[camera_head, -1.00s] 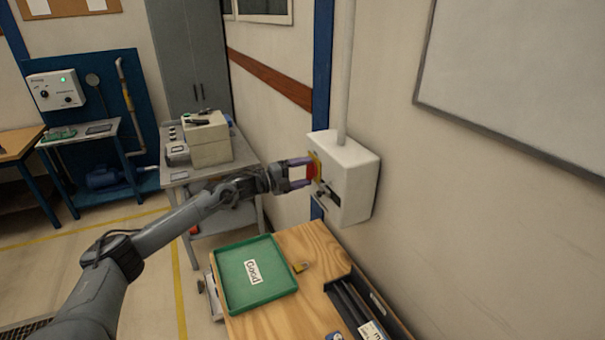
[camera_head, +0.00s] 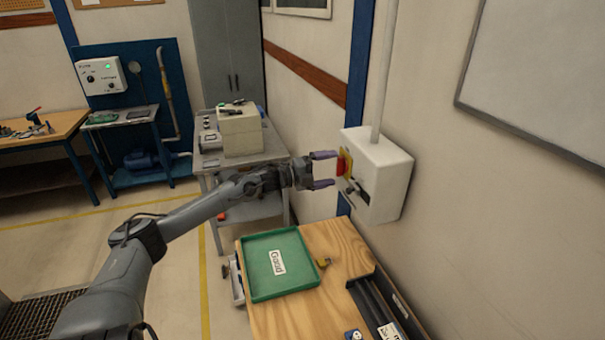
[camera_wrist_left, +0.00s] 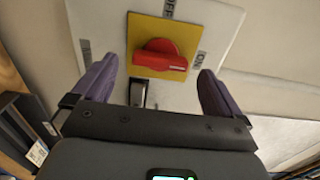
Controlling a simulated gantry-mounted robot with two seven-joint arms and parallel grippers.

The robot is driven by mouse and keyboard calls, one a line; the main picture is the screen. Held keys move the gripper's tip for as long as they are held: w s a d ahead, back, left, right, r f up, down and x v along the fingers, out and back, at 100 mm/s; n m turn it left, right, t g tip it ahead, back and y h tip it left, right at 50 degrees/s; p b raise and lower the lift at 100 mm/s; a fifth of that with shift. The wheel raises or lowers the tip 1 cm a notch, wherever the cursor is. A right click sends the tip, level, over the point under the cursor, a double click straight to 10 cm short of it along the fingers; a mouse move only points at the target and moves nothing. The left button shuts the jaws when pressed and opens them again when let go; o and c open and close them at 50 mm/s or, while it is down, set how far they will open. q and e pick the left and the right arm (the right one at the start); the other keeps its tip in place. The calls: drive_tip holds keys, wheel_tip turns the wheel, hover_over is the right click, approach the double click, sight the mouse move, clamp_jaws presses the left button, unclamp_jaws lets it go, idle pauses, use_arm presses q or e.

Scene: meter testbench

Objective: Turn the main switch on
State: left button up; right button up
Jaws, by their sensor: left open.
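The main switch is a red rotary knob (camera_head: 341,166) on a yellow plate (camera_head: 348,159), on the side of a white wall box (camera_head: 388,178). In the left wrist view the red knob (camera_wrist_left: 160,58) has its bar lying crosswise, with a pale mark at its right end towards the "ON" label (camera_wrist_left: 200,61). An "OFF" label (camera_wrist_left: 168,9) stands above the plate. My left gripper (camera_head: 333,169) is open and empty, facing the knob with a small gap. Its purple fingers (camera_wrist_left: 157,68) stand to either side of the knob's line. My right gripper is out of view.
A wooden table (camera_head: 345,238) stands below the box, with a green tray (camera_head: 300,287) and a dark bin (camera_head: 360,291). A grey bench (camera_head: 208,160) with a beige box (camera_head: 240,132) stands behind my left arm. A handle (camera_wrist_left: 137,92) sits below the plate.

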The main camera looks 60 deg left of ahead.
use_arm(q)
drive_tip(key=s+a+p, duration=0.1)
drive_tip(key=s, duration=0.7)
drive_tip(key=shift+s+p, duration=0.3)
drive_tip(key=shift+s, duration=0.05)
drive_tip(key=shift+a, duration=0.1)
